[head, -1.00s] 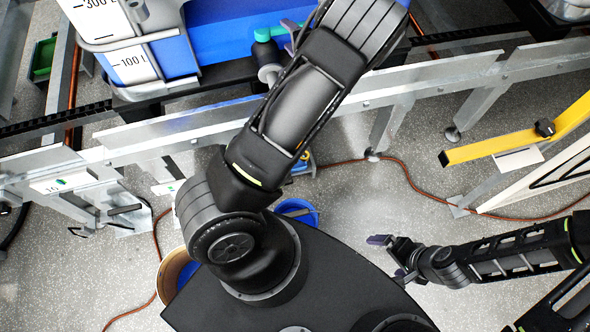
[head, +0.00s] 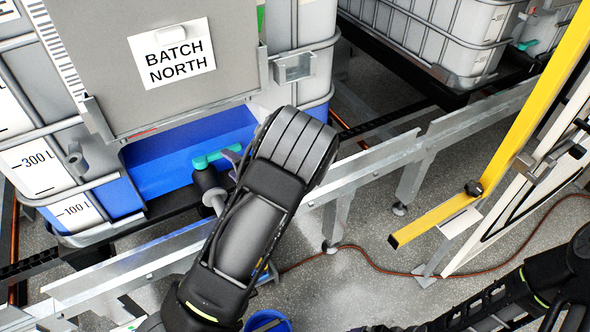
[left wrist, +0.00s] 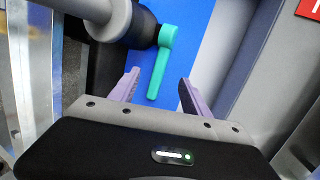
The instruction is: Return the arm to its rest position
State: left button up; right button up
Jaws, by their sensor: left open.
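My left arm (head: 240,235) reaches up across the head view to the valve of a large tank. My left gripper (left wrist: 158,80) is open, with two purple fingers apart in the left wrist view. In the head view it is mostly hidden behind the wrist, and only a bit of purple finger shows. The green valve handle (left wrist: 162,62) lies between the fingers in that picture, with gaps on both sides; I cannot tell its depth. The handle also shows in the head view (head: 215,158). My right arm (head: 500,295) is at the lower right; its gripper is out of frame.
The tank carries a "BATCH NORTH" sign (head: 172,53) and blue liquid. A grey metal rail (head: 370,160) runs in front of it, close under my left arm. A yellow bar (head: 440,215) stands at the right. An orange hose (head: 375,262) lies on the open floor.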

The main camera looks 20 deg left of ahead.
pick_arm(q)
jog(key=s+d+f+n+g+h, duration=0.1)
jog(key=s+d+f+n+h, duration=0.25)
jog(key=d+f, duration=0.45)
jog(key=s+d+f+n+h, duration=0.2)
jog(key=s+d+f+h, duration=0.25)
jog(key=d+f, duration=0.45)
jog(key=s+d+f+n+g+h+b, duration=0.1)
jog(key=s+d+h, duration=0.3)
jog(key=s+d, duration=0.5)
jog(key=s+d+f+n+g+h+b, duration=0.1)
jog(key=s+d+f+g+h, duration=0.2)
jog(key=s+d, duration=0.6)
jog(key=shift+s+d+f+g+h, duration=0.15)
jog(key=shift+s+g+h, duration=0.5)
jog(key=shift+s, duration=0.2)
pick_arm(e)
jog(key=shift+s+d+f, duration=0.1)
jog(key=shift+s+f, duration=0.05)
jog(key=shift+f, duration=0.5)
jog(key=shift+s+f, duration=0.1)
jog(key=shift+f, duration=0.5)
